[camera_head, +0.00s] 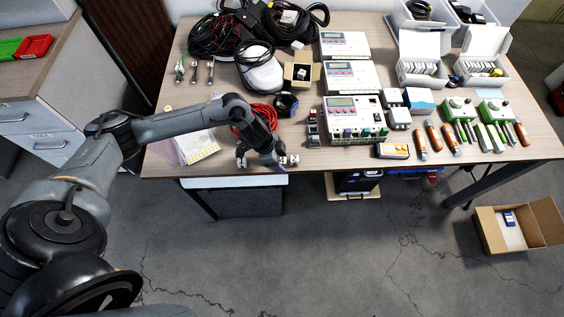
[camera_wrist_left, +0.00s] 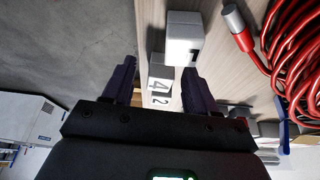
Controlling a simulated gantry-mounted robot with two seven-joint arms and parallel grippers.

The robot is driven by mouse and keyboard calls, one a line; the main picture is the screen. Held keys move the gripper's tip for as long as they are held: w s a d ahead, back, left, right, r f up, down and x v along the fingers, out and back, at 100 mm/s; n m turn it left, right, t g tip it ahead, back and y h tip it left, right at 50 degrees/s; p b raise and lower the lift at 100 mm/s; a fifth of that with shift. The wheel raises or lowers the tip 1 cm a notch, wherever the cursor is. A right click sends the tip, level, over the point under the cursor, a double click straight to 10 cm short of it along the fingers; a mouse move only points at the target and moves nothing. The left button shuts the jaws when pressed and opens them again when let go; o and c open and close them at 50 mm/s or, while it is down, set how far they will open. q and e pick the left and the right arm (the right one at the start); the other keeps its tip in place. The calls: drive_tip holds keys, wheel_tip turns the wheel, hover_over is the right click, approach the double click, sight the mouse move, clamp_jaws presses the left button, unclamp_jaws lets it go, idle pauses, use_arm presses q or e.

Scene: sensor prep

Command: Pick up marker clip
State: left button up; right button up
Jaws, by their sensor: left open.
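I take the marker clips to be the small white numbered blocks by the table's front edge. In the left wrist view a white block marked 1 (camera_wrist_left: 184,42) stands just ahead of the fingertips, toward the right finger. Another white block marked 4 (camera_wrist_left: 160,72) lies between the finger lines, with a 2 below it; I cannot tell whether that is a separate block. In the head view a white block (camera_head: 294,160) shows right beside my left gripper (camera_head: 264,165). My left gripper is open, with nothing clasped. My right gripper is out of view.
A red coiled cable (camera_wrist_left: 290,65) lies close to the right of the blocks. Grey devices (camera_head: 350,135) stand farther right on the table (camera_head: 225,70). An open cardboard box (camera_head: 487,232) sits on the floor at right.

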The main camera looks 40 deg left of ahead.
use_arm(q)
drive_tip(key=c, duration=1.1)
clamp_jaws()
drive_tip(key=shift+r, duration=0.15)
